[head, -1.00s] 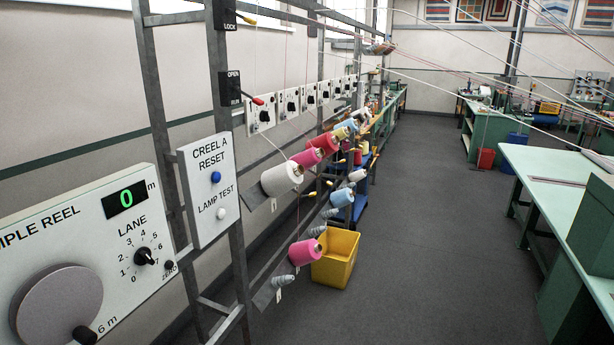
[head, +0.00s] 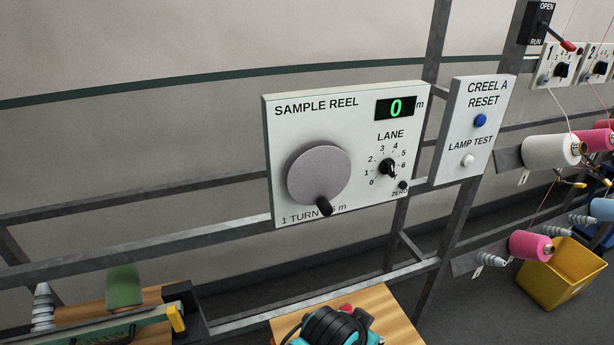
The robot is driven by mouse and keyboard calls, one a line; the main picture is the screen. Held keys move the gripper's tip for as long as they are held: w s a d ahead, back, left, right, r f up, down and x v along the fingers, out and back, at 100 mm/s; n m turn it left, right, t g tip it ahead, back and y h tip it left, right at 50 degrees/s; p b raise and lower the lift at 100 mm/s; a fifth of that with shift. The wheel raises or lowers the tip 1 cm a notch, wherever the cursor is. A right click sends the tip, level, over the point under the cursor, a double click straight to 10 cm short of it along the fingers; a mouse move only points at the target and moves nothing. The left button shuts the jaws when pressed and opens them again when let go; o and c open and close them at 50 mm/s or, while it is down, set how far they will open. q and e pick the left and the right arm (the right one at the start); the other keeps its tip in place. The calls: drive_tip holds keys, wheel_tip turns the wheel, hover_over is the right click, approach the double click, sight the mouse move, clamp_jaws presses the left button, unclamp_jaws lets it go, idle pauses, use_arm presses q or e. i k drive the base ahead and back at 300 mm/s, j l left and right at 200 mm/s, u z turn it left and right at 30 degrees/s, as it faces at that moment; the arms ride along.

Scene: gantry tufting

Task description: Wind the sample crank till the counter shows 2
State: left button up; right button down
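The sample crank is a round grey disc (head: 319,174) on the left of the white SAMPLE REEL panel (head: 300,130) in the head view. Its black handle knob (head: 324,206) sits at the bottom of the disc, slightly right of centre. The green counter (head: 396,108) at the panel's upper right shows 0. A black LANE selector (head: 388,168) is below the counter, with a small ZERO knob (head: 403,185) to its lower right. Neither of my grippers is in view.
A CREEL A RESET panel (head: 472,125) with a blue button and a white button stands to the right. Below are a wooden surface with a teal and black device (head: 335,328) and a bench item with a yellow end (head: 177,318). A yellow bin (head: 560,272) is at right.

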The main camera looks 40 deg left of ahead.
sight(317, 171)
drive_tip(key=u, duration=1.4)
